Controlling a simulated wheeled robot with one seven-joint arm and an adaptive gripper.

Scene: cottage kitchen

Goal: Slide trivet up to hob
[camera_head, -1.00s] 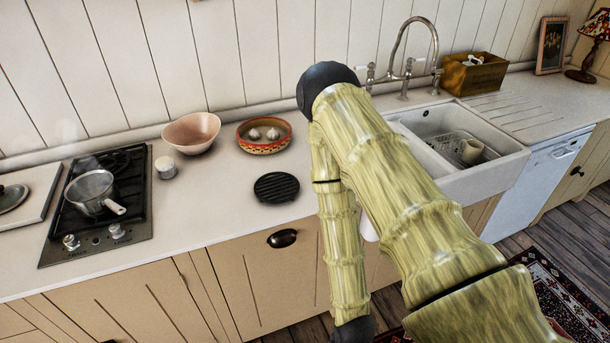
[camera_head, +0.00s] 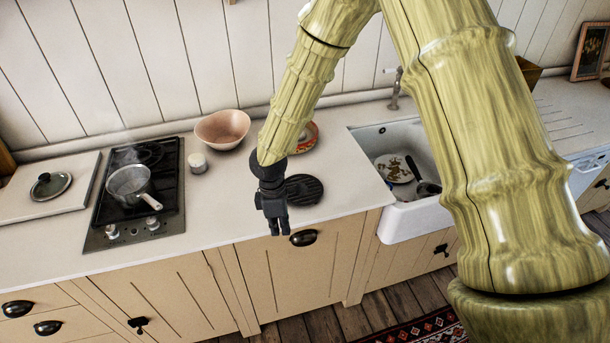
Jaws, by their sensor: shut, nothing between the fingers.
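The trivet (camera_head: 306,190) is a dark, round, ribbed disc lying flat on the pale counter, right of the hob. Its left edge is partly hidden behind my gripper. The black gas hob (camera_head: 165,198) is set in the counter at the left, with a steaming saucepan (camera_head: 130,182) on it. My gripper (camera_head: 280,232) points down in front of the trivet's left side, near the counter's front edge. Its fingers are together and empty. I cannot tell whether it touches the trivet or the counter.
A small white jar (camera_head: 197,163) and a pink bowl (camera_head: 223,128) stand behind the clear counter (camera_head: 225,205) between hob and trivet. A patterned dish (camera_head: 306,138) is partly hidden by my arm. The sink (camera_head: 402,215) lies to the right. A lid (camera_head: 50,186) rests on a board at the left.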

